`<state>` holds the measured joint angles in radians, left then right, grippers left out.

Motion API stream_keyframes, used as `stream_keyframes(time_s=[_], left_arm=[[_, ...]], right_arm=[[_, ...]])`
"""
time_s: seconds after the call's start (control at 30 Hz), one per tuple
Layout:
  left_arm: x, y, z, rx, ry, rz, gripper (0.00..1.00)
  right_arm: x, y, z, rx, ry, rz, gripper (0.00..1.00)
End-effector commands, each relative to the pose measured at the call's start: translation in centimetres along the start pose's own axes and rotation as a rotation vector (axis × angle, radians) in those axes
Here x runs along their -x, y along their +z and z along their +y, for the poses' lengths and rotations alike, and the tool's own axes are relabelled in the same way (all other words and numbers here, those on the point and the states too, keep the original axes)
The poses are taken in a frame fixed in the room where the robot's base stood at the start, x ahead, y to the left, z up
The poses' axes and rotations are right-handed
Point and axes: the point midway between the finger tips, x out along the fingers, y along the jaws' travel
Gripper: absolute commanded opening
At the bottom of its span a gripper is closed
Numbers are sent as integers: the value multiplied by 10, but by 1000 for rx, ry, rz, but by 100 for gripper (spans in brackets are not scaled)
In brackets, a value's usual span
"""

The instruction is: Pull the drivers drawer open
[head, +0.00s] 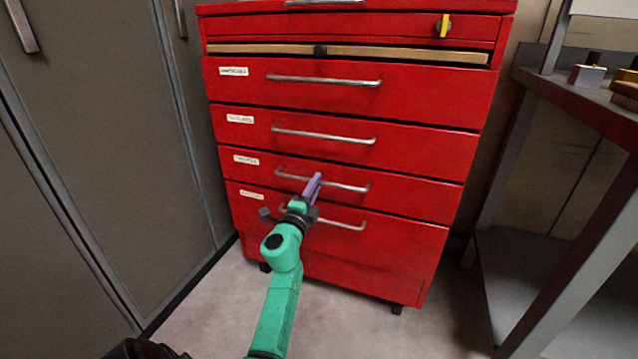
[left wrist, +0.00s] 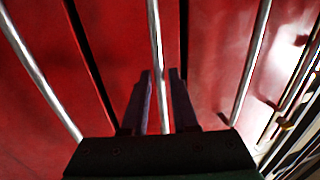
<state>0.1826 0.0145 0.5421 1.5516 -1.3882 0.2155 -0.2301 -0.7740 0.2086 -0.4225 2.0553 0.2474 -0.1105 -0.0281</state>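The red cabinet (head: 340,148) has several drawers with silver bar handles and small white labels, too small to read, so I cannot tell which is the drivers drawer. All the labelled drawers look shut. My left gripper (head: 314,185) is at the handle of the third labelled drawer (head: 345,187), counting down. In the left wrist view, the two fingers of my left gripper (left wrist: 161,85) stand on either side of this handle (left wrist: 156,45). They are apart, with a small gap to the bar. My right gripper is not in view.
Above the labelled drawers is a wooden strip (head: 400,54) with a black piece, and a yellow piece (head: 443,26) sits higher up. Grey lockers (head: 100,130) stand close on the left. A metal workbench (head: 590,100) stands on the right. The floor (head: 350,325) before the cabinet looks clear.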

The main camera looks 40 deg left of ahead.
Motion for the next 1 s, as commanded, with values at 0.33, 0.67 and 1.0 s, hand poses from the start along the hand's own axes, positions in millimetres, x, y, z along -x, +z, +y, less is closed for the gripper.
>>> stream_keyframes(time_s=[0.33, 0.67, 1.0], left_arm=[[-17, 0, 1, 1, 1, 0, 27], [-17, 0, 1, 1, 2, 1, 0], [-17, 0, 1, 2, 2, 1, 0]], right_arm=[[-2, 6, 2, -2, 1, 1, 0], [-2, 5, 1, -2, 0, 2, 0], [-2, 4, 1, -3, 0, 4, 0]])
